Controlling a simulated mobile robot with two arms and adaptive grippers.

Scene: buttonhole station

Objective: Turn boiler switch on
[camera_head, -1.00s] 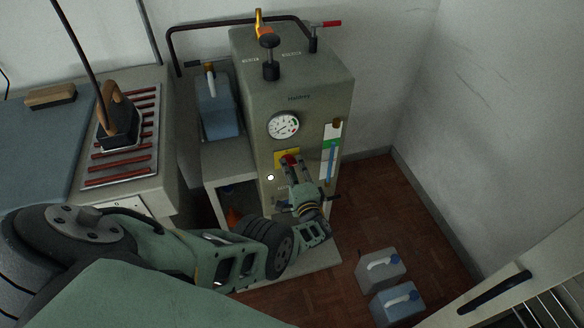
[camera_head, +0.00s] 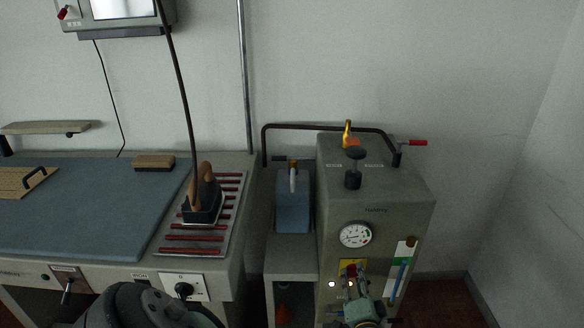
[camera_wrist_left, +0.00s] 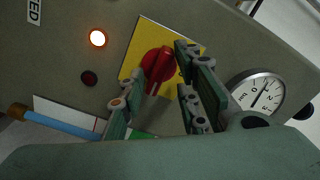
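The boiler (camera_head: 385,205) is a grey cabinet at the right of the head view. Its red switch knob (camera_wrist_left: 157,66) sits on a yellow plate (camera_wrist_left: 135,62) on the front panel. The plate also shows in the head view (camera_head: 347,266), under the gauge. My left gripper (camera_wrist_left: 159,72) is at the knob, with one finger on each side. The fingers are apart; the left one in the wrist view is close to the knob, and I cannot tell whether it touches. In the head view the left gripper (camera_head: 353,275) largely hides the knob. My right gripper is not in view.
A lamp (camera_wrist_left: 97,38) on the panel glows; a dark red one (camera_wrist_left: 90,78) is beside it. A pressure gauge (camera_head: 355,235) is above the switch. A blue-grey canister (camera_head: 293,205) stands left of the boiler. An iron (camera_head: 202,200) rests on a slatted stand further left.

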